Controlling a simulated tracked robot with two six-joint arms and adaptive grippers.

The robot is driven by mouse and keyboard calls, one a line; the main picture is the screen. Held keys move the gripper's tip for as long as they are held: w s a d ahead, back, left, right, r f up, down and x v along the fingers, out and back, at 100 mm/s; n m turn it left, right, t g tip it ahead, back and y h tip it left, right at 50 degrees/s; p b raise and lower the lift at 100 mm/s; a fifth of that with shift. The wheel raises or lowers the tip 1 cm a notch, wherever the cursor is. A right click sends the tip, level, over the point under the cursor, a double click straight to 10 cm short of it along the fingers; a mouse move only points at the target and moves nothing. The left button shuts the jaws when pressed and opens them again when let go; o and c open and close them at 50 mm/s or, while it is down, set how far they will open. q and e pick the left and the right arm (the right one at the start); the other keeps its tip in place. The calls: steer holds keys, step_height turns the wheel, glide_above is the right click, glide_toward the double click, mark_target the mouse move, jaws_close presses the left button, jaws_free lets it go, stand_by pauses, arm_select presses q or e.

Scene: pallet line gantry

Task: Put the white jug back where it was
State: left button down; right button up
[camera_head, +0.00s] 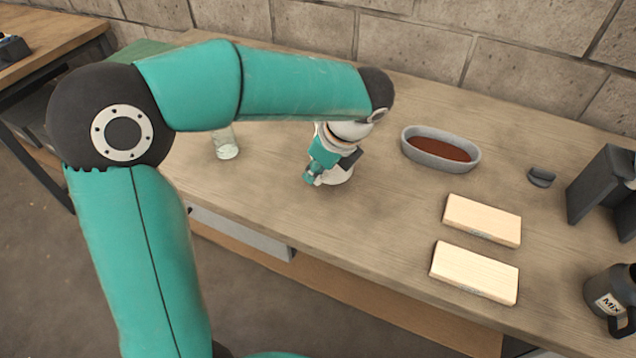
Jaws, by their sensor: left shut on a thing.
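The white jug (338,176) is at the middle of the workbench, mostly hidden behind my left gripper. Only part of its white body shows. My left gripper (345,162) reaches down from above and is shut on the white jug. I cannot tell whether the jug's base touches the bench top. My right gripper is not in view.
A clear glass (227,148) stands left of the jug. A grey oval dish (440,149) with red-brown contents is to the right. Two pale wooden blocks (482,220) (474,272) lie near the front edge. A dark "Mix" jug (612,300) stands at the right. Bench (390,235) between is clear.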

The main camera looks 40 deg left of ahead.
arm_select(q)
steer(key=shift+f, duration=1.85)
steer(key=shift+f, duration=0.15)
steer(key=c, duration=1.1)
jaws_free()
steer(key=shift+c, duration=0.2)
steer(key=v, duration=1.2)
steer(key=shift+p, duration=0.35)
